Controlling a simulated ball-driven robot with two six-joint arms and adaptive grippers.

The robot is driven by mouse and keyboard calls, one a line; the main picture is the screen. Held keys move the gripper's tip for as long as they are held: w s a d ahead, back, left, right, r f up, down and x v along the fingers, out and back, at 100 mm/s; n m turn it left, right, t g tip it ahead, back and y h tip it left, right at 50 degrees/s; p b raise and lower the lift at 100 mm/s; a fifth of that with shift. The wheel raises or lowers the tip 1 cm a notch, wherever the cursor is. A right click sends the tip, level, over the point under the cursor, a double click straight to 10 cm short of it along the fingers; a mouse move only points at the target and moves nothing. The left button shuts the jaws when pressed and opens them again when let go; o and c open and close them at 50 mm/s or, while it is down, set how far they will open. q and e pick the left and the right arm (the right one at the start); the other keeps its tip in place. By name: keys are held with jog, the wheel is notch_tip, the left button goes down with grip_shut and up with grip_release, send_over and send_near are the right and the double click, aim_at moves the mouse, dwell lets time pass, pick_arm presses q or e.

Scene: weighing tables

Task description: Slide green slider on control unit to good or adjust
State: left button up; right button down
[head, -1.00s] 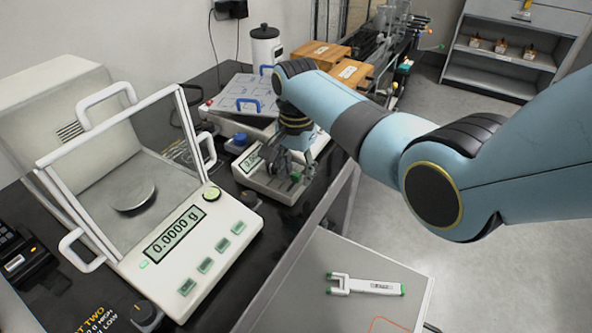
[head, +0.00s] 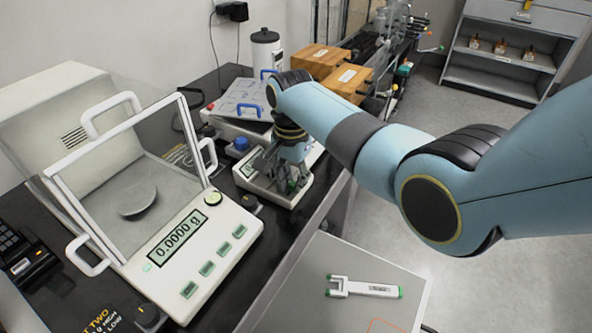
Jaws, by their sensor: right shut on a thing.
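The control unit (head: 262,187) is a small pale box with a little display, on the dark bench beyond the large balance. My right gripper (head: 287,184) reaches down over its top from the right. Its fingers are close together, shut on the green slider (head: 291,186), of which only a small green bit shows at the fingertips. The fingers hide most of the slider's track and any good or adjust marks. My left gripper is not in view.
The large balance (head: 232,250) reads 0.0000 g at the left. A blue-handled tray (head: 236,100) lies behind the control unit, with a blue knob (head: 241,143) nearby. A white forked tool (head: 365,288) lies on the grey table at the front.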

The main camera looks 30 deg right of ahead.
jog(key=shift+s+a+r+p, duration=0.2)
jog(key=shift+s+a+p, duration=0.2)
jog(key=shift+a, duration=0.25)
jog(key=shift+a+f, duration=0.1)
jog(key=shift+a, duration=0.05)
jog(key=shift+f, duration=0.15)
jog(key=c, duration=1.2)
grip_release()
jog(key=shift+r, duration=0.3)
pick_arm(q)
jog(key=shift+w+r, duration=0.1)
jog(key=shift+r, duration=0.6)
pick_arm(e)
notch_tip(320, 180, up, 12)
jog(key=shift+f, duration=0.25)
